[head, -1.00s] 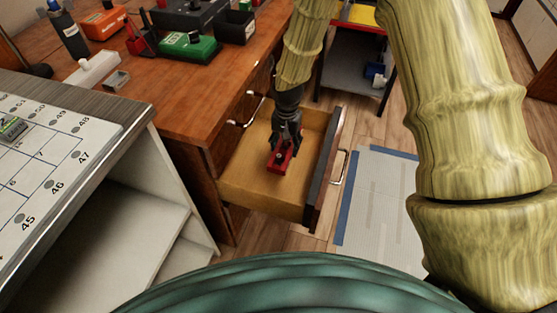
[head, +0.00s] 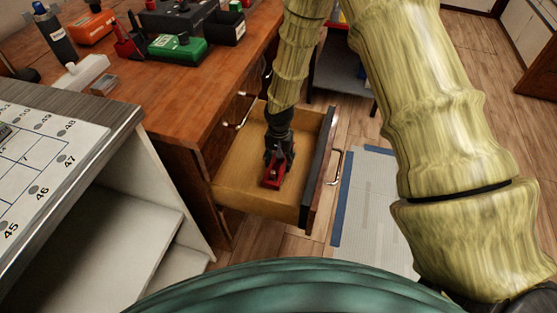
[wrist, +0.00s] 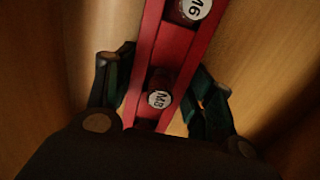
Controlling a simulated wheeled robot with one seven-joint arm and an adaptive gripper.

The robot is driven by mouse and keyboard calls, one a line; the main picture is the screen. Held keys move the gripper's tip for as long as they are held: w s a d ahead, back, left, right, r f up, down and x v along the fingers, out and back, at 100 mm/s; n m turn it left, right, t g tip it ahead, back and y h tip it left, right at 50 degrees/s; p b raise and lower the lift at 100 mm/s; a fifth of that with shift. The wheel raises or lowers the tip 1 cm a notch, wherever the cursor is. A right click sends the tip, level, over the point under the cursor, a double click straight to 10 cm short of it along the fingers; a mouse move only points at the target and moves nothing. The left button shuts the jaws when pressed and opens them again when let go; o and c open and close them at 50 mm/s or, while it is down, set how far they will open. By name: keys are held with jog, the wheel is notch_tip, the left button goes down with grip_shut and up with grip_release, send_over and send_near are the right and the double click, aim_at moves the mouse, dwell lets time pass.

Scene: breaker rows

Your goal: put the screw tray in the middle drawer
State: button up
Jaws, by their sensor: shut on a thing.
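The screw tray (head: 272,178) is a narrow red tray. In the wrist view the tray (wrist: 172,60) runs between my fingers and carries round caps marked M6 and M8. My gripper (head: 277,160) points down inside the open drawer and is shut on the tray; in the wrist view its fingers (wrist: 160,100) close on both sides of it. The open drawer (head: 240,195) has a wooden inside and a dark front with a metal handle. The tray is low within the drawer walls; I cannot tell whether it touches the drawer floor.
A closed drawer handle (head: 240,110) shows on the bench behind. The wooden bench top (head: 150,90) holds a green box (head: 177,47), a black bin (head: 226,28) and bottles. A labelled board on a cabinet (head: 90,150) stands at the left. Drawer space around the tray is free.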

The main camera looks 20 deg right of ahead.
jog(key=o, duration=1.2)
jog(key=shift+f, duration=0.1)
notch_tip(320, 180, up, 12)
jog(key=shift+r+p, duration=0.15)
jog(key=shift+p, duration=1.05)
